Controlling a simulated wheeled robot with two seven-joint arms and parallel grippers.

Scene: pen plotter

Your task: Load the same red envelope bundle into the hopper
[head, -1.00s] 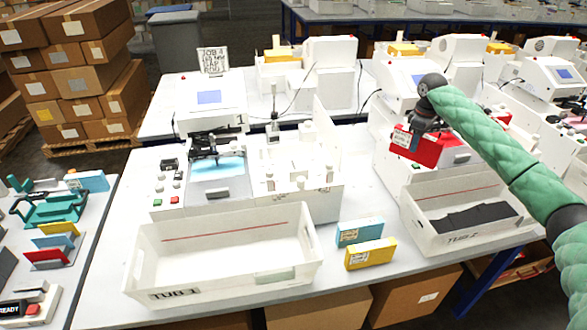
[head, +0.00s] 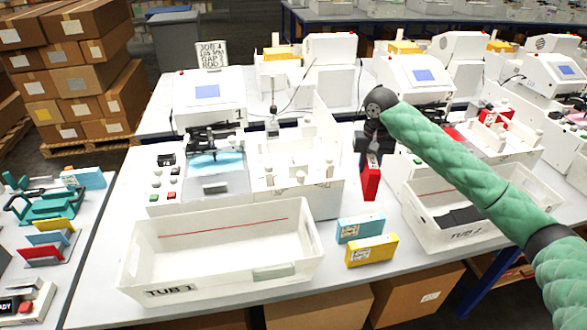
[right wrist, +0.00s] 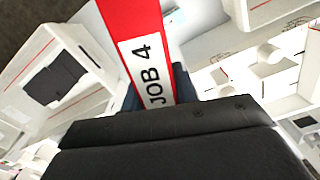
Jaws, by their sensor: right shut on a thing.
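My right gripper (head: 371,155) is shut on the red envelope bundle (head: 371,183). The bundle hangs upright above the table, between machine 1 and the machine on the right. In the right wrist view the red bundle (right wrist: 130,25) carries a white label reading JOB 4, and its lower part runs down between dark fingers. Machine 1 (head: 208,97) has a white open-topped tray section (head: 295,165) with several posts, left of the bundle; I cannot tell for certain which part is the hopper. My left gripper is out of view.
TUB 1 (head: 160,291) stands empty in front of machine 1. A blue pack (head: 360,229) and a yellow pack (head: 371,251) lie right of it, below the held bundle. TUB 2 (head: 425,222), with dark contents, stands at the right. A upright sign (head: 212,54) stands behind machine 1.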

